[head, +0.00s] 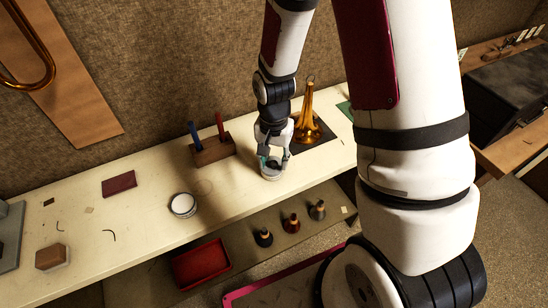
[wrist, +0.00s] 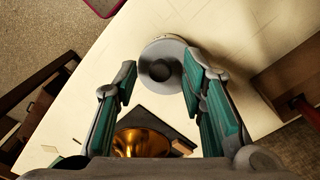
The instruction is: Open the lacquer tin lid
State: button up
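A round grey tin (wrist: 162,50) with a darker round centre, which looks like the lacquer tin with its lid, stands on the pale bench. In the head view the tin (head: 271,174) is partly covered by my gripper. My gripper (head: 273,158) points down just above it. In the wrist view my gripper (wrist: 159,70) is open, its green-padded fingers apart, with the tin between and beyond the tips. The right finger appears close to the tin's edge; a gap shows on the left. I cannot tell whether either finger touches it.
A brass horn bell (head: 308,125) stands on a dark mat close behind to the right. A wooden block (head: 212,150) with blue and red handles stands to the left. A round white-topped dish (head: 183,205) is farther left. Several bottles (head: 291,224) stand on the lower shelf.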

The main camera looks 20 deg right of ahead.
grip_shut()
jog(key=shift+w, duration=0.1)
jog(key=w+g+b, duration=0.2)
jog(key=g+b, duration=0.1)
jog(key=shift+a+r, duration=0.1)
jog(key=shift+r, duration=0.3)
jog(key=w+g+b, duration=0.1)
jog(key=g+b, duration=0.3)
jog(key=w+r+g+b, duration=0.1)
jog(key=b, duration=0.1)
jog(key=shift+w+a+g+h, duration=0.1)
jog(key=shift+w+g+h, duration=0.2)
jog(key=shift+g, duration=0.1)
jog(key=shift+r, duration=0.1)
